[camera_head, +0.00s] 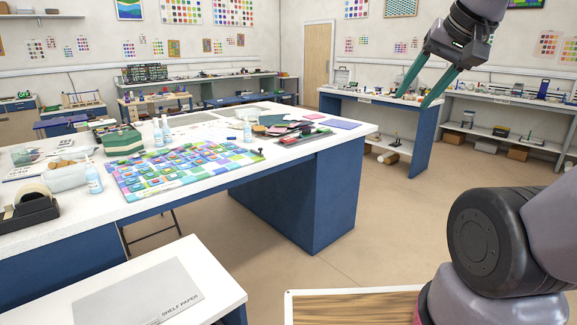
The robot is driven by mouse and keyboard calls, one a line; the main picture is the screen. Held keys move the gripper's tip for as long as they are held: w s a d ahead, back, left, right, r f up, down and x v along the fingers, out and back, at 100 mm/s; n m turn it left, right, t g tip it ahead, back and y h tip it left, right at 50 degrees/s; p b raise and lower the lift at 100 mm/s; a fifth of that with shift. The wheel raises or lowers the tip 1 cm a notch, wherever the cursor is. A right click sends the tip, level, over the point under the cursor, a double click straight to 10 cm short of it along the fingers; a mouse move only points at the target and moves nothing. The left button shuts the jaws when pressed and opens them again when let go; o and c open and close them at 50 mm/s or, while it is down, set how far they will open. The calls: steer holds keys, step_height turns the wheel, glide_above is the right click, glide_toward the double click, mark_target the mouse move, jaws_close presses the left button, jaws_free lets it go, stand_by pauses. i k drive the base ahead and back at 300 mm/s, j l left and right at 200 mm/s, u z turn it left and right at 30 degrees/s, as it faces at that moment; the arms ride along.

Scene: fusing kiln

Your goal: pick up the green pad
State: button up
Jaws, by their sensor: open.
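My gripper (412,100) is at the upper right, with its two teal fingers spread apart and pointing down to the left. Nothing is between them. On the white-topped table (222,185), a dark green flat piece (272,119) lies among other flat pieces near the far right part. It may be the green pad, but it is small and partly overlapped, so I cannot tell for sure. A green striped box-like object (122,140) stands further left on the same table. My gripper appears well apart from both, to their right.
A colourful patterned mat (180,168) with small pieces covers the table's middle front. Bottles (247,132), a pink pad (313,116) and a purple pad (340,124) are also there. A blue workbench (375,107) stands behind my gripper. The floor (400,215) right of the table is clear.

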mark_target(305, 132)
steer(key=i, duration=0.9)
steer(key=i+u, duration=0.1)
steer(key=i, duration=0.85)
steer(key=i+l, duration=0.2)
steer(key=i, duration=0.7)
steer(key=j+u, duration=0.05)
